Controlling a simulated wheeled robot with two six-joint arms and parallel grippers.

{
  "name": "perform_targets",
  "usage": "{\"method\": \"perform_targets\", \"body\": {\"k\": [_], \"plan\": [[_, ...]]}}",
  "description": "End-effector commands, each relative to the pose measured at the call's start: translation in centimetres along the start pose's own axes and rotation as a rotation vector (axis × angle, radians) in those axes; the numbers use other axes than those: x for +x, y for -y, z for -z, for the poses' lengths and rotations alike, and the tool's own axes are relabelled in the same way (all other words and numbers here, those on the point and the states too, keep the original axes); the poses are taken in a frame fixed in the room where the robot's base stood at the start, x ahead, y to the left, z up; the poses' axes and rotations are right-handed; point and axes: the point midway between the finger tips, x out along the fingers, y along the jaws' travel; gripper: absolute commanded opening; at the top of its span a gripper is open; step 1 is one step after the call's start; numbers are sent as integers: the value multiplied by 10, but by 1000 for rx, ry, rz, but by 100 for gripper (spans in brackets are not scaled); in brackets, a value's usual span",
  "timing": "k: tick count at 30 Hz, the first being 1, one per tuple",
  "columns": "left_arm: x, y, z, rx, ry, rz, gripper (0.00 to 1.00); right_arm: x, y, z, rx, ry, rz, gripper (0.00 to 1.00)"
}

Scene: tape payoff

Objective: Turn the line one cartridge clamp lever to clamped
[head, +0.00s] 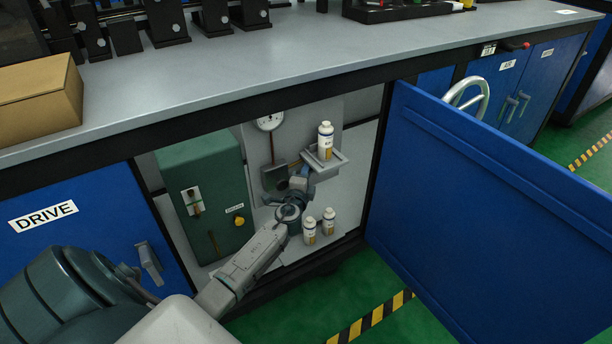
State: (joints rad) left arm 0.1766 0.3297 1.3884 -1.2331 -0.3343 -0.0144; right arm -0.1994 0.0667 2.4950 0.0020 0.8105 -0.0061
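My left gripper (299,181) is inside the open cabinet, at the end of my arm. It is just below and left of a small grey bracket (338,160) that holds an upright white bottle (325,142). The fingers are small and partly hidden by my wrist, so I cannot tell whether they are open or touching anything. A dark plate (274,177) shows behind the gripper. I cannot make out the clamp lever for certain; the gripper and wrist cover part of that area. My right gripper is not in view.
A green box (208,175) with a yellow knob (239,221) stands left in the cabinet. A round gauge (269,122) is on the back panel. Two bottles (309,231) (329,222) stand on the cabinet floor. The open blue door (480,215) fills the right; the worktop (290,60) lies above.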

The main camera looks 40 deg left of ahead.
Motion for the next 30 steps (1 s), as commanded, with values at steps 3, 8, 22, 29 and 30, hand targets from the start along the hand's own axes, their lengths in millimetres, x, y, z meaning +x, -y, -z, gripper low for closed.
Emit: {"method": "perform_targets", "body": {"k": [3, 8, 22, 29, 30], "plan": [[2, 0, 0, 0, 0, 0, 24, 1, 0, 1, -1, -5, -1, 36], [2, 0, 0, 0, 0, 0, 24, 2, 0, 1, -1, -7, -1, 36], [2, -1, 0, -1, 0, 1, 0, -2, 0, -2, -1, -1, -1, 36], [1, -3, 0, -10, 0, 10, 0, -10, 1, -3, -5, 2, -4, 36], [1, -4, 0, -13, 0, 13, 0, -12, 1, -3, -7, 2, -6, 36]]}}
